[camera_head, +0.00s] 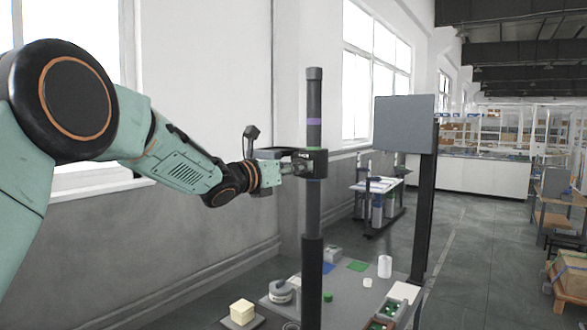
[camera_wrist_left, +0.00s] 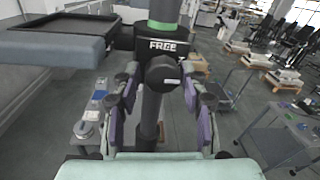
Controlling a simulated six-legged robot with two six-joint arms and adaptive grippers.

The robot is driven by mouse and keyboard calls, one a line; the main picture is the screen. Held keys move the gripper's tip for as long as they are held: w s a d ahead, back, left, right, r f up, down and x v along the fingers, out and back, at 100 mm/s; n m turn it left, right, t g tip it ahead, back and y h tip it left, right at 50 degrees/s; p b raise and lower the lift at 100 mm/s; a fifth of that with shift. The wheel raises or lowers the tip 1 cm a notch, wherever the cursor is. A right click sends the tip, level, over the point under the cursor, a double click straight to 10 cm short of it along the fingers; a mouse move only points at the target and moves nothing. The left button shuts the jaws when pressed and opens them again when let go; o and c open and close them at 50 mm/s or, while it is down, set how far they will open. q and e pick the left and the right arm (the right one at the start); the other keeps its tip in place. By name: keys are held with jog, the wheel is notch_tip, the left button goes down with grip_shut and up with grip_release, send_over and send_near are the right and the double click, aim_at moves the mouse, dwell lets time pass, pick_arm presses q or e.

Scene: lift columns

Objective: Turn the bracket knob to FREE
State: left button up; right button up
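A grey and black column (camera_head: 313,215) with a purple band stands upright in the head view. A black bracket (camera_head: 312,161) sits around it. In the left wrist view the bracket's front (camera_wrist_left: 198,63) carries the white word FREE above a dark round knob (camera_wrist_left: 163,72), which bears a small pale mark near its lower edge. My left gripper (camera_head: 297,167) is at the bracket from the left. In the wrist view its fingers (camera_wrist_left: 161,88) stand apart on either side of the knob, with a visible gap at the left; contact at the right is unclear. My right gripper is out of view.
A grey tray-like part (camera_wrist_left: 55,42) juts left from the bracket. Below, a low grey table (camera_head: 345,292) holds small items, including a white cylinder (camera_head: 385,267). A pale yellow block (camera_head: 242,311) is at lower left.

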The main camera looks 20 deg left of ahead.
pick_arm(q)
jog(key=shift+s+d, duration=0.1)
jog(key=shift+d, duration=0.05)
jog(key=c, duration=0.8)
jog(key=shift+o, duration=0.2)
jog(key=n+b, duration=0.1)
jog(key=n, duration=0.8)
jog(key=n+t+y+b, duration=0.1)
jog(key=n+b, duration=0.1)
jog(key=n, duration=0.7)
jog(key=shift+r+n, duration=0.1)
jog(key=shift+n, duration=0.3)
